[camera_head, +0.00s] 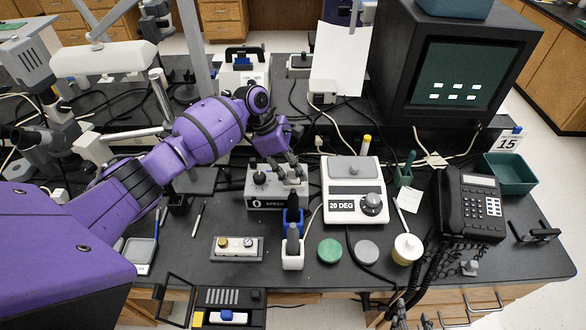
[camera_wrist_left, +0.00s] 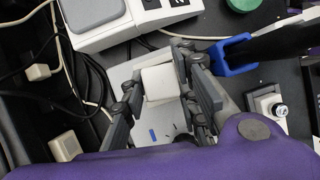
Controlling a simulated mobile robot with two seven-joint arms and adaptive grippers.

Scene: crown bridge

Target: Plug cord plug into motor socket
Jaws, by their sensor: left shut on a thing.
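My left gripper (camera_head: 290,168) is low over the right part of the grey motor box (camera_head: 256,198), which has a dial and a "0 SPEED" label. In the left wrist view the gripper (camera_wrist_left: 158,92) is shut on a small white block, which appears to be the cord plug (camera_wrist_left: 160,83). The grey box (camera_wrist_left: 154,126) lies directly below it, with blue marks on its top. The fingers and the plug cover the spot beneath, so I cannot see the socket or tell whether the plug touches it. My right gripper is not in view.
A white hot plate (camera_head: 355,205) stands just right of the motor box. A blue holder (camera_head: 292,222) and a white holder (camera_head: 292,258) with tools stand in front. Loose cords and other white plugs (camera_wrist_left: 65,147) lie nearby. A telephone (camera_head: 468,203) stands at the right.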

